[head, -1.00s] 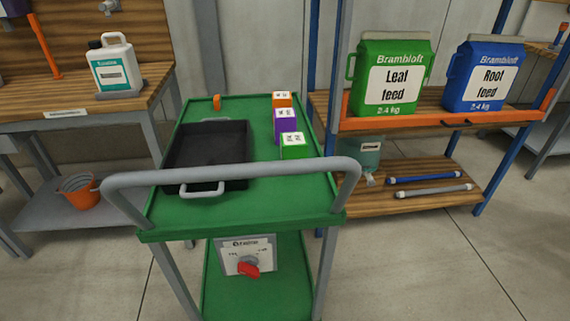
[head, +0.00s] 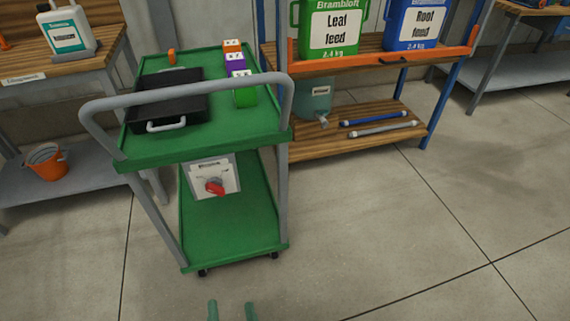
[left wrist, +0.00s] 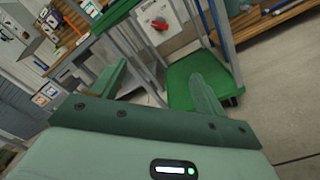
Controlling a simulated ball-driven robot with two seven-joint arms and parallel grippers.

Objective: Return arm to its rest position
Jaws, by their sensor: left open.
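My left gripper (head: 231,311) shows at the bottom edge of the head view, only its two green fingertips in frame. They stand apart with nothing between them, over the floor in front of the green cart (head: 215,150). In the left wrist view, the left gripper (left wrist: 160,80) has its fingers spread wide and empty, pointing toward the cart's lower shelf (left wrist: 190,85). The rest of the left arm is out of the head view. My right gripper is in neither view.
The cart carries a black tray (head: 180,105) and several small coloured boxes. A control box with a red knob (head: 214,187) hangs under its top. Floor at right (head: 400,230) is clear.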

